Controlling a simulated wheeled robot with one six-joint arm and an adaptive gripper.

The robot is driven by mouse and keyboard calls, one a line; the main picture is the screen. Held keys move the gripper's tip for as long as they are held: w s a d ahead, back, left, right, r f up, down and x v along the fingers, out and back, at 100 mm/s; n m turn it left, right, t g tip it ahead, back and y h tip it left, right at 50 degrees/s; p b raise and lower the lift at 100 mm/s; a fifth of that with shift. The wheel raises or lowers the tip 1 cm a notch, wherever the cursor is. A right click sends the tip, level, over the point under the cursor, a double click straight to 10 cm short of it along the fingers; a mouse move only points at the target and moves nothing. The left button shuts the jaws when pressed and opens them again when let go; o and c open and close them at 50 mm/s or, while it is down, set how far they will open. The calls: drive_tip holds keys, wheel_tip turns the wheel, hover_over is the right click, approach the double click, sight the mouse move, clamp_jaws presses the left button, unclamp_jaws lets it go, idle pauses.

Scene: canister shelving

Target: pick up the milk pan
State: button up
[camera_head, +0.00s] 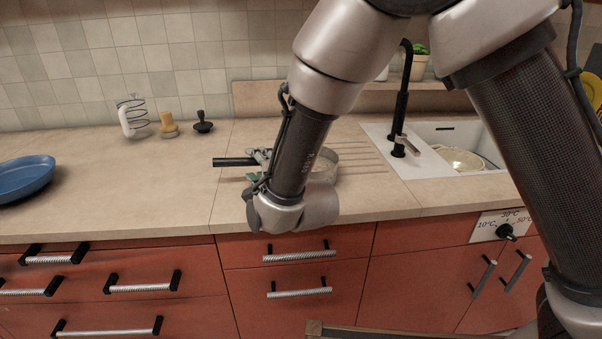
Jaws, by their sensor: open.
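The milk pan stands on the beige counter, mostly hidden behind my arm. Its black handle (233,162) points left, and part of its pale round body (328,161) shows to the right of my arm. My gripper (259,167) is at the handle's right end, near where it meets the pan. The gripper is open, with its fingers partly hidden by my wrist. I cannot tell whether the fingers touch the handle.
A blue plate (24,178) lies at the far left. A whisk stand (131,116), a wooden-coloured stamper (168,126) and a black stopper (203,122) stand by the tiled wall. A white sink (437,135) with a black tap (402,100) is to the right. The counter left of the handle is clear.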

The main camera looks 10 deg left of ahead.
drive_tip(key=shift+w+a, duration=0.2)
drive_tip(key=shift+w, duration=0.05)
clamp_jaws()
drive_tip(key=shift+r, duration=0.2)
